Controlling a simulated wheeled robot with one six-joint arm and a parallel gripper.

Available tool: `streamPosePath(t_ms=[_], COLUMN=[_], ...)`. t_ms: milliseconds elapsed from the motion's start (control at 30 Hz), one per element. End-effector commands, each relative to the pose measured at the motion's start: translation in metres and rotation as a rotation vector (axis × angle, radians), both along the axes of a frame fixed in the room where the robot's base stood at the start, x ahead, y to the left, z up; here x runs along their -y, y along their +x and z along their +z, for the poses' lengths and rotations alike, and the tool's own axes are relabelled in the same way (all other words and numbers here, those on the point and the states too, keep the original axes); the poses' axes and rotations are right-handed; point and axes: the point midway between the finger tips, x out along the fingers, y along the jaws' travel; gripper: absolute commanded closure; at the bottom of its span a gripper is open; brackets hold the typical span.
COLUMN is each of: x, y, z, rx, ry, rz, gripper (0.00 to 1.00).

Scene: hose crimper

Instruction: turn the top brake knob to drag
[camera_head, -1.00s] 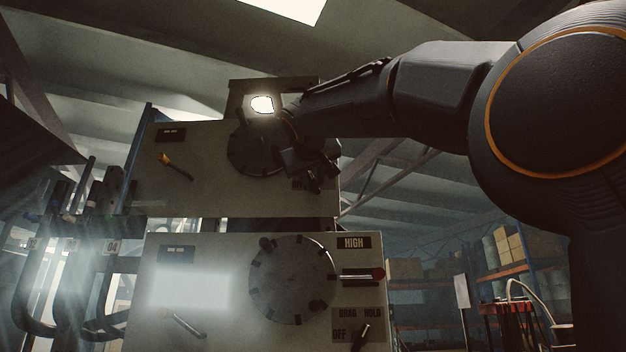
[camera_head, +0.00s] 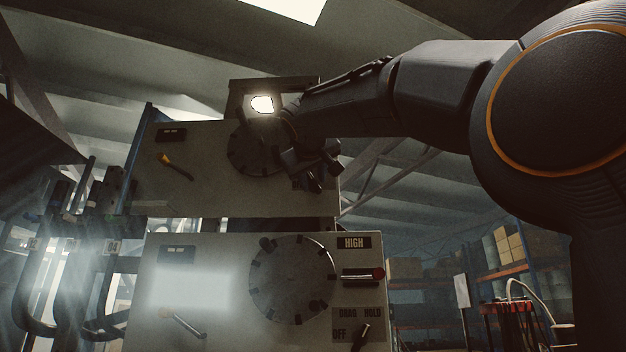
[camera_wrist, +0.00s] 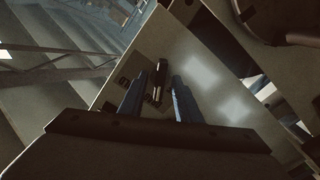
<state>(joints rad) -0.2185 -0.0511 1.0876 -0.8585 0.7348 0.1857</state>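The upper panel (camera_head: 215,195) bears the top brake knob, which is hidden behind my gripper (camera_head: 313,180) at the panel's lower right in the head view. In the wrist view the knob (camera_wrist: 158,84) is a small black bar with a light edge, standing out from the panel. My gripper's two bluish fingers (camera_wrist: 157,90) lie on either side of it, with visible gaps, so the gripper is open. Whether the fingertips reach past the knob's end is hard to tell. The dark position labels (camera_wrist: 124,82) beside it are too small to read.
The upper round dial (camera_head: 250,155) sits close to my wrist. Below is a second panel (camera_head: 210,325) with a dial (camera_head: 292,280), a red-tipped lever (camera_head: 362,275) and its own brake knob (camera_head: 361,335).

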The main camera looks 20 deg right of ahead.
Motion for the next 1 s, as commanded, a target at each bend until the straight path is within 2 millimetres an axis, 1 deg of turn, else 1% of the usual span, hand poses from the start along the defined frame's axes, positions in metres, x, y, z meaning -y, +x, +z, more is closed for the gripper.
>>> streamPosePath(t_ms=[133,233,500,633,800,1000], x=[-0.001,-0.004,-0.017,-0.022,-0.024,-0.024], y=[-0.001,-0.008,-0.049,-0.065,-0.074,-0.074], z=[0.0,-0.001,-0.002,-0.001,-0.001,0.0], rx=[0.0,0.001,0.002,0.001,0.0,0.0], ry=[0.0,0.001,0.0,0.001,0.0,0.0], rz=[0.0,0.003,0.003,0.003,0.001,0.0], gripper=[0.7,0.7,0.7,0.7,0.7,0.7])
